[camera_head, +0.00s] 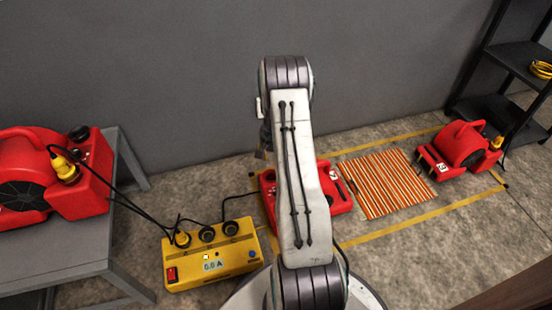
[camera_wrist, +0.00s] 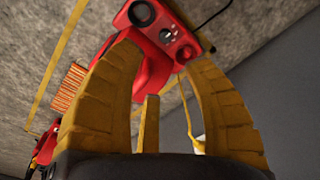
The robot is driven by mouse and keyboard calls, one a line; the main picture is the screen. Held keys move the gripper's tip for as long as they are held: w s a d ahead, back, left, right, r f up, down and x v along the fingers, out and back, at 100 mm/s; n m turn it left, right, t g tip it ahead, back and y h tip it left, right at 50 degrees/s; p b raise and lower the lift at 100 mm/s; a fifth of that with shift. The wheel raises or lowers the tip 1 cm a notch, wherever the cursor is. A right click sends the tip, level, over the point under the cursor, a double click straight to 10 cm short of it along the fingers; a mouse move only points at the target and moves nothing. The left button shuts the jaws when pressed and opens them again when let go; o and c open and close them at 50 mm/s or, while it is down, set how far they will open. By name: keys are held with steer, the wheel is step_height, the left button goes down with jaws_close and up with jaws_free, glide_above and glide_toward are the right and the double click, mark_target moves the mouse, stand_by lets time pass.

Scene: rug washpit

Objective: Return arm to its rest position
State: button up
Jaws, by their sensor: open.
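My gripper (camera_wrist: 166,62) shows in the wrist view with its two yellow, ribbed fingers spread apart and nothing held between them. A red machine (camera_wrist: 160,75) with dark round knobs lies beyond the fingertips; the fingers overlap it in the picture, and I cannot tell the exact gap. In the head view my arm stands raised in the middle, bent at its top joint, and the gripper is largely hidden behind it. The red machine (camera_head: 340,199) there sits on the floor, partly covered by my arm.
A grey table (camera_head: 60,249) holds a red blower (camera_head: 80,195). A striped rug (camera_head: 385,183) and another red blower (camera_head: 462,146) lie to the right, near a black shelf (camera_head: 505,108). A grey wall (camera_head: 180,80) stands behind.

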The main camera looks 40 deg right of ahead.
steer(key=shift+r, duration=0.25)
stand_by(0.5)
steer(key=s+a+r+n+p, duration=0.15)
steer(key=a+r+p, duration=0.35)
steer(key=r, duration=0.7)
steer(key=s+a+r+n+t+p, duration=0.15)
steer(key=a+r+p, duration=0.4)
steer(key=r, duration=0.65)
steer(key=a+r+n+p, duration=0.2)
steer(key=a+r+p, duration=0.25)
steer(key=r, duration=0.65)
steer(key=s+a+r+n+p, duration=0.3)
steer(key=s+a+r+p, duration=0.4)
steer(key=s+r, duration=0.2)
steer(key=s+a+r+n+t+p, duration=0.1)
steer(key=s+a+r+n+p, duration=0.2)
steer(key=s+a+r+p, duration=0.3)
steer(key=shift+s+a+r+p, duration=0.4)
steer(key=shift+s+r, duration=1.5)
steer(key=shift+r, duration=1.5)
steer(key=shift+t, duration=0.25)
